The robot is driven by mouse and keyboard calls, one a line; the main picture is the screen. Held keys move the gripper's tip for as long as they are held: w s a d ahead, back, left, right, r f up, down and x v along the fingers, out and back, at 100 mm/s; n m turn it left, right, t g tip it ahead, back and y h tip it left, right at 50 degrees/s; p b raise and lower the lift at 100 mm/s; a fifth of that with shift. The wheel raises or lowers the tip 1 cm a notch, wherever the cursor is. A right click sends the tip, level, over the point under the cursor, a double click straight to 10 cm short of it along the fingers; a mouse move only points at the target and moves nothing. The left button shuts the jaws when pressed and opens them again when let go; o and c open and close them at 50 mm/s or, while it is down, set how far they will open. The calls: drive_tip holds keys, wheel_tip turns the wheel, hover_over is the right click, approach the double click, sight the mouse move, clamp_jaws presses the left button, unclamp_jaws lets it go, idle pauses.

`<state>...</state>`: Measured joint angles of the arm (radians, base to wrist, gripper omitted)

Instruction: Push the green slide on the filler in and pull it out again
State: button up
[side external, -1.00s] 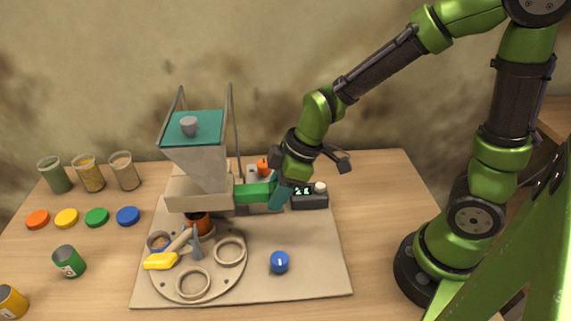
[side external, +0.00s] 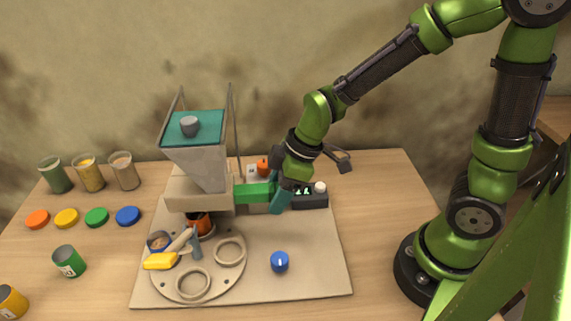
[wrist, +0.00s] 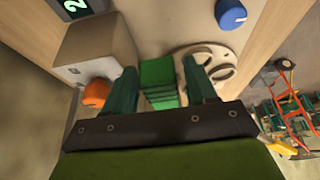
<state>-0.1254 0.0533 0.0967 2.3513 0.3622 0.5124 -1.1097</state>
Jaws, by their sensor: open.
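The filler (side external: 200,190) is a beige block under a tall hopper with a teal top. Its green slide (side external: 253,192) sticks out of the right side. My gripper (side external: 280,200) is at the slide's outer end, with a teal finger pointing down beside it. In the wrist view my gripper (wrist: 161,88) is open, and the green slide (wrist: 158,75) shows between the two teal fingers, with gaps to both. I cannot tell whether either finger touches the slide.
A dark display box (side external: 308,198) stands just right of my gripper. A blue knob (side external: 279,262) is on the board in front. A round turntable (side external: 215,283) with rings lies at front left. Several cups and coloured discs stand at far left.

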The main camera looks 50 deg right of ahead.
drive_tip(key=w+a+r+v, duration=0.1)
drive_tip(key=v, duration=1)
drive_tip(key=shift+w+a+r, duration=0.2)
idle(0.4)
drive_tip(key=s+d+r+m+t+h, duration=0.1)
drive_tip(key=s+d+r+m+t, duration=0.2)
drive_tip(key=m, duration=1)
drive_tip(key=shift+s+d+t, duration=0.5)
drive_tip(key=shift+s+d, duration=1.35)
drive_tip(key=shift+s, duration=0.1)
